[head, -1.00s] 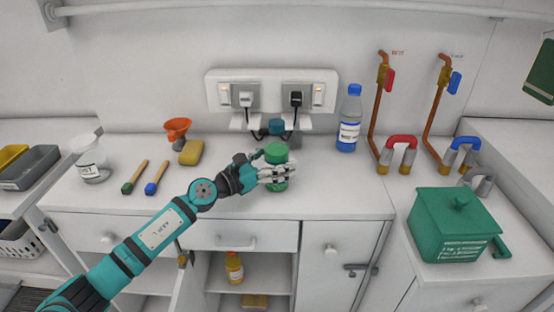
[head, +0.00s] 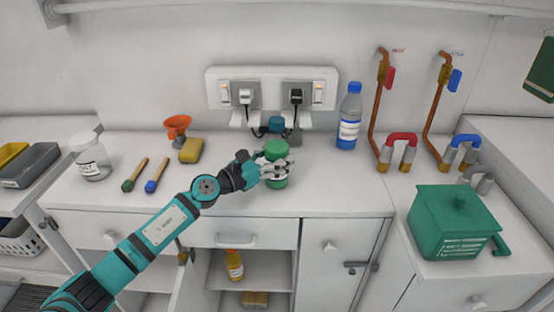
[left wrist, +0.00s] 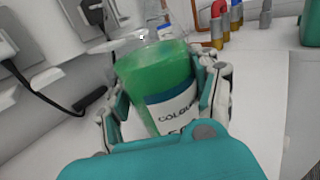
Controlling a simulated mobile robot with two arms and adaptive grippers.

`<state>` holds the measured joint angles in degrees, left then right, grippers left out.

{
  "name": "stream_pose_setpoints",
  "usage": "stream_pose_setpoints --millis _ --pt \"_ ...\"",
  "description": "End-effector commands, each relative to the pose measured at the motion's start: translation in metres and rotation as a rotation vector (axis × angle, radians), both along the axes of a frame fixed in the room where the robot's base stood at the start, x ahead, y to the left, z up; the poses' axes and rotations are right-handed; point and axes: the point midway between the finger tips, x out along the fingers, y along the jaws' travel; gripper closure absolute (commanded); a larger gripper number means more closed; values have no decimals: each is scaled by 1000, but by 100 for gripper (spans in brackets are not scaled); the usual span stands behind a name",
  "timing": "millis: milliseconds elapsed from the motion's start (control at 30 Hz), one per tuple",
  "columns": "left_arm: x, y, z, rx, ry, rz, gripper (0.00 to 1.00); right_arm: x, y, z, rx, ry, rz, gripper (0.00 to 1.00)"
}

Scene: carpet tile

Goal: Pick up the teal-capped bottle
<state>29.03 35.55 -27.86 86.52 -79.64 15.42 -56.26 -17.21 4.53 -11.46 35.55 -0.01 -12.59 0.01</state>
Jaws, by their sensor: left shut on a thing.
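The teal-capped bottle (head: 275,151) stands at the middle of the worktop, below the wall sockets. It has green contents, and its teal cap (head: 276,125) shows above. In the left wrist view the bottle (left wrist: 155,75) fills the middle, with a white label with a teal band; its cap cannot be made out there. My left gripper (head: 277,171) is shut on the bottle's body, with fingers on both sides. I cannot tell whether its base is clear of the worktop. My right gripper is not in view.
A blue-capped bottle (head: 349,118) stands to the right, near copper pipes (head: 375,115). A yellow sponge (head: 191,150), an orange funnel (head: 177,127) and two brushes lie left. Black plug cables (head: 247,115) hang just behind. A green box (head: 452,225) sits right.

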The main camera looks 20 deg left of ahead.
Motion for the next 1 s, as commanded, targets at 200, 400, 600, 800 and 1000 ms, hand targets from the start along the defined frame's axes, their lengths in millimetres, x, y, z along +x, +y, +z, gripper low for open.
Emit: stream_pose_setpoints --millis 200,400,600,800,1000 --pt "0 1 3 -1 -4 1 92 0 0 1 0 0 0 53" --pt "1 1 16 1 -7 2 92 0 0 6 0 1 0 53" --pt "0 1 43 2 -7 1 92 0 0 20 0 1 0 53" --pt "-34 -16 49 1 1 -1 92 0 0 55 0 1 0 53" --pt "-72 -35 55 -4 3 -2 92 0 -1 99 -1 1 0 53"
